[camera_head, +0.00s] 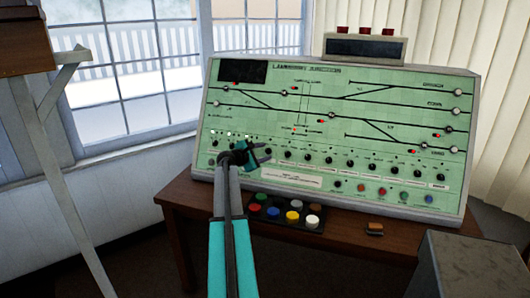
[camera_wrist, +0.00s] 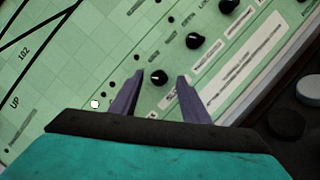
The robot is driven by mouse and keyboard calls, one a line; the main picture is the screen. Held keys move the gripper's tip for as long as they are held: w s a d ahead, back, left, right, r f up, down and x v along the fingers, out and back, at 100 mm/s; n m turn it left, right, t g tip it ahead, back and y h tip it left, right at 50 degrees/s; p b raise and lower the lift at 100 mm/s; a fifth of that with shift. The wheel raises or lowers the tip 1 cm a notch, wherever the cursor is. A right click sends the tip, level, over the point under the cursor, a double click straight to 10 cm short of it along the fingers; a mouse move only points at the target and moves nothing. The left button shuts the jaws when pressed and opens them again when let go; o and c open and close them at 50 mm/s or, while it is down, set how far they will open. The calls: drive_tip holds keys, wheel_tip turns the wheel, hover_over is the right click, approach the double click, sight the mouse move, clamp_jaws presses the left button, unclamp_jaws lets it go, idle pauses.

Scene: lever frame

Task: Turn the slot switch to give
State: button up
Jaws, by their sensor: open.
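A green control panel (camera_head: 330,130) stands on a brown desk. A row of black rotary knobs crosses its lower half; one knob (camera_head: 288,154) shows right of my gripper. My gripper (camera_head: 258,153) is open in front of the panel's lower left. In the wrist view, a black knob (camera_wrist: 159,79) with a white mark appears between the open fingertips of my gripper (camera_wrist: 159,75). I cannot tell whether the fingers touch it. My gripper and arm hide part of the knob row in the head view.
Other knobs (camera_wrist: 197,44) lie beside it on the panel. A tray of coloured buttons (camera_head: 258,213) sits at the desk's front. A grey box (camera_head: 470,265) stands at the lower right. A display box with red lamps (camera_head: 365,47) tops the panel. A window is behind on the left.

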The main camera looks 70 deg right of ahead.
drive_tip(key=shift+s+d+f, duration=0.2)
drive_tip(key=shift+s+d, duration=0.05)
drive_tip(key=shift+d, duration=0.4)
